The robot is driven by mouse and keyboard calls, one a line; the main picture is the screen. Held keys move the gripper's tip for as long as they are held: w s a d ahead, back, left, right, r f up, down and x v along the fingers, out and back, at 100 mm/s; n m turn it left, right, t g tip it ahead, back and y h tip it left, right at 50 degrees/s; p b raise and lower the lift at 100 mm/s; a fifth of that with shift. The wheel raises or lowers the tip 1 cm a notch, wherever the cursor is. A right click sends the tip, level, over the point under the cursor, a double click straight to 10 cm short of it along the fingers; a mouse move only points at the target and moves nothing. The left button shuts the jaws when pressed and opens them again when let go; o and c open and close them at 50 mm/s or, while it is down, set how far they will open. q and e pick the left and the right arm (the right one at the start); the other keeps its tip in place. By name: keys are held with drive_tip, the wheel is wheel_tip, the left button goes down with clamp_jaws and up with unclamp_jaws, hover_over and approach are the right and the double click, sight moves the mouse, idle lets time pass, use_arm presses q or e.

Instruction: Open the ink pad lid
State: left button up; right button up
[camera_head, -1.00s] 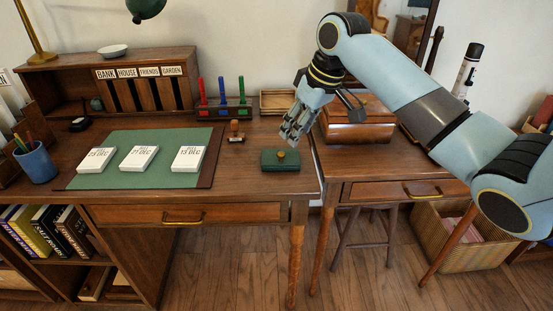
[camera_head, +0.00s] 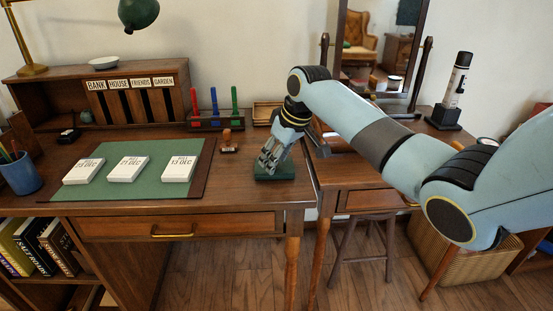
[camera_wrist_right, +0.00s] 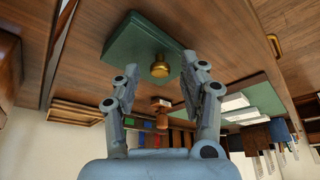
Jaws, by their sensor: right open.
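The ink pad is a green box (camera_head: 276,173) near the right end of the desk, partly hidden behind my right gripper in the head view. In the right wrist view the green ink pad (camera_wrist_right: 140,47) has a brass knob (camera_wrist_right: 160,66) on its lid, and the lid looks shut. My right gripper (camera_head: 268,166) is at the ink pad. In the right wrist view its two fingers (camera_wrist_right: 160,80) are apart, one to each side of the knob, with nothing between them gripped. My left gripper is not in view.
A wooden stamp (camera_head: 228,142) stands left of the ink pad. A green desk mat (camera_head: 140,188) holds several white date cards. A rack (camera_head: 217,118) with red, blue and green stamps stands behind. A mirror stands on the right table.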

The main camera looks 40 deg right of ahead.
clamp_jaws()
idle(0.5)
